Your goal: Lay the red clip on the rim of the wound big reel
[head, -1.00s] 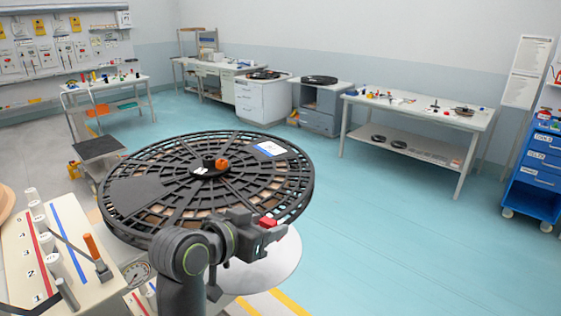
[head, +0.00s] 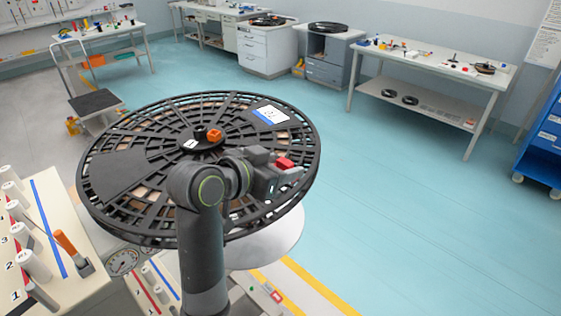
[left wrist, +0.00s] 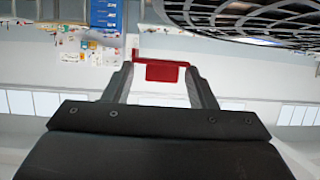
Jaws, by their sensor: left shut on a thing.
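The big reel (head: 130,190) is a large black spoked disc, lying flat in the middle of the head view, with brown showing between its spokes. The red clip (head: 285,163) is between the fingers of my left gripper (head: 283,170), which is shut on it. In the head view the gripper appears over the reel's right part, near the rim; I cannot tell its exact height above it. In the left wrist view the red clip (left wrist: 163,72) spans the two fingertips, and the reel (left wrist: 250,18) is at the upper right, apart from the clip. My right gripper is not in view.
An orange knob (head: 214,135) stands at the reel's hub, and a white-blue label (head: 271,114) lies on its face. A cream console (head: 75,285) with numbered pegs and an orange-handled lever (head: 67,243) is at the left. Workbenches (head: 430,55) stand far behind.

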